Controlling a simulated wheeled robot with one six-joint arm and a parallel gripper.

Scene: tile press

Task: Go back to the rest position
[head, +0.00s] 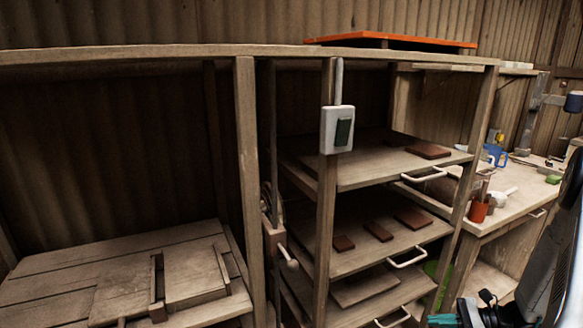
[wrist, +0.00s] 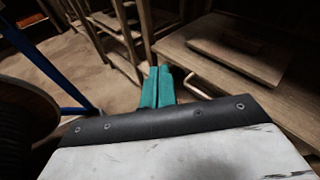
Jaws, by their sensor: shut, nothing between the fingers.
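My gripper (wrist: 157,74) shows in the wrist view with its two teal fingers pressed together and nothing between them. It points at the floor and shelf legs, just left of a wooden drawer front with a pale handle (wrist: 199,86). In the head view my gripper (head: 443,320) shows only partly at the bottom edge, right of the lowest shelf tray. Its fingertips look apart from the shelf. The dark arm part at the right edge of the head view is mine.
A wooden rack holds pull-out shelves (head: 365,177) with brown tiles and white handles (head: 408,258). A switch box (head: 337,130) hangs on a post (head: 327,205). A wooden press table (head: 60,262) stands at left. A workbench (head: 515,197) with a red cup (head: 478,211) stands at right.

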